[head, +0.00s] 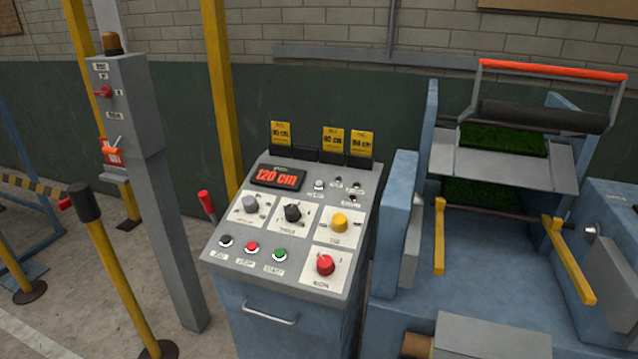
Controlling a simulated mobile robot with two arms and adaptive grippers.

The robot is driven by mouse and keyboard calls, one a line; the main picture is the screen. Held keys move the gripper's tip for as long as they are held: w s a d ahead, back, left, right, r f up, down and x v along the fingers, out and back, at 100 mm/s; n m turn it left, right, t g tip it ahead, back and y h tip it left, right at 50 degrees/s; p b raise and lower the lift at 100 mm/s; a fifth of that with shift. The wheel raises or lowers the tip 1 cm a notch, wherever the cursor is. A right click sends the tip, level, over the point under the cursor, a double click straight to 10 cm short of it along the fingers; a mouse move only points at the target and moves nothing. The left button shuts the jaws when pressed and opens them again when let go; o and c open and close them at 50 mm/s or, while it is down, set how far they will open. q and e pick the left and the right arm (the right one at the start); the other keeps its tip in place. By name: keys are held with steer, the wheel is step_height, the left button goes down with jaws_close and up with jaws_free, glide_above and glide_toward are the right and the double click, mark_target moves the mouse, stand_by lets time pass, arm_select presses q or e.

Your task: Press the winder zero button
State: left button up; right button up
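A grey control panel (214,257) with a sloped top stands in the middle of the head view. Its display (278,177) reads "120 cm" in red digits. A small pale button (319,185) sits right of the display; its label is too small to read with certainty, so I cannot confirm it is the zero button. Along the front edge are a black button (226,241), a red button (252,246) and a green button (279,254). Neither of my grippers is in view, and nothing covers the panel top.
Grey, black, yellow (339,221) and red (325,264) knobs fill the panel. Yellow cards (333,140) stand along its back. A blue machine with a turf roll (503,139) is at right. A grey post (178,240) and yellow-and-black barrier post (115,265) stand at left.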

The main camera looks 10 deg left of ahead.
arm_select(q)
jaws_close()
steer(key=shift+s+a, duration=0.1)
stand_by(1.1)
